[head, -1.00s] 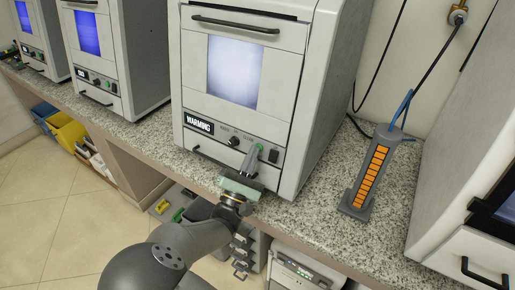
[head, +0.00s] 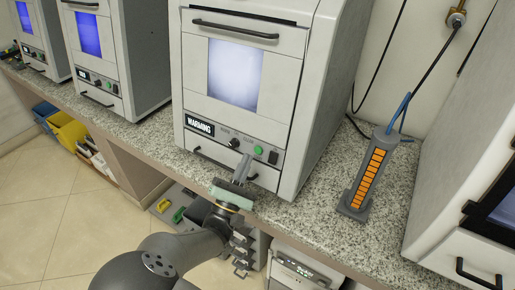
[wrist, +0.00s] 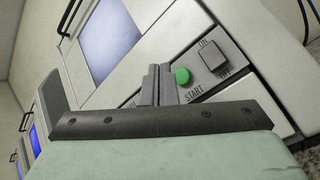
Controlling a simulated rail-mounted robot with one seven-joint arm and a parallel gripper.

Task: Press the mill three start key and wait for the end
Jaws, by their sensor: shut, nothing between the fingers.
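The nearest mill (head: 232,75) is a white cabinet with a pale lit window; its small display (head: 200,124) reads WARMING. No mill number is legible. Its round green start key (head: 258,150) is on the lower front panel. The key also shows in the wrist view (wrist: 183,76), above the word START, uncovered. My gripper (head: 242,162) is shut and empty, in front of the panel, below and left of the key. In the wrist view its fingertips (wrist: 158,72) appear just left of the key, with no clear contact visible.
An ON/OFF rocker switch (wrist: 214,57) sits right of the key, and a black knob (head: 234,143) left of it. A handle (head: 212,165) runs below the panel. Two similar machines stand left. A grey tower with orange bars (head: 369,180) stands right on the speckled counter (head: 320,215).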

